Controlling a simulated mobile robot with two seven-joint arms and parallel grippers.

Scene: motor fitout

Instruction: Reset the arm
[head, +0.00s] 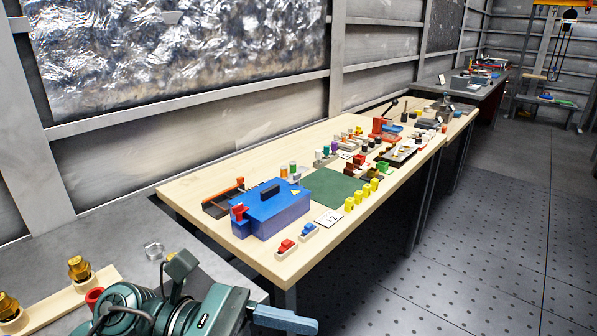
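Neither of my grippers shows in the head view, and I see no arm that I can be sure is mine. A teal motor-like machine (130,308) with a dark cable and a blue lever (285,320) fills the bottom left, cut off by the frame edge. I cannot tell what its hidden lower part rests on.
A long wooden bench (190,188) runs along the wall. It carries a blue box (275,213), a green mat (330,187), several yellow blocks (349,203) and a number card (329,219). The floor (480,220) at right is clear.

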